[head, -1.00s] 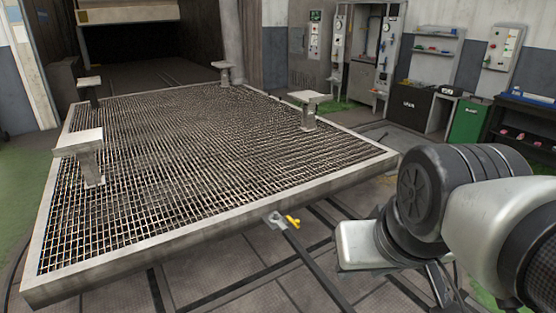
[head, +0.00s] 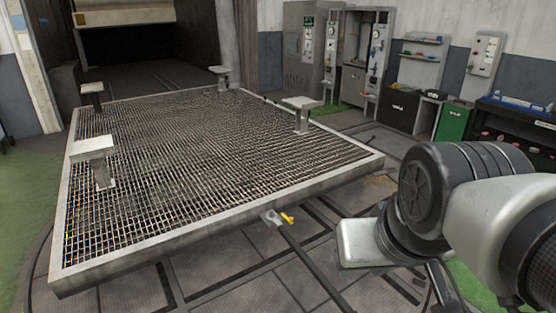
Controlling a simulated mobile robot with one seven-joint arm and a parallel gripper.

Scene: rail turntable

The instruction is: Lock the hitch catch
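The hitch catch (head: 274,217) is a small grey metal piece just off the near edge of the large grated platform (head: 168,251). A yellow lever (head: 287,218) sticks out on its right side. A dark bar (head: 312,266) runs from the catch toward the lower right. I cannot tell from here whether the catch is locked. My arm fills the right side of the head view, to the right of the catch and apart from it. My gripper's fingers are not in view.
Several flat-topped posts stand on the platform, one at its left (head: 93,150). Cabinets and a green bin (head: 453,121) line the back right wall. A dark opening (head: 125,46) lies behind the platform. The floor before the near edge looks open, apart from the bar.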

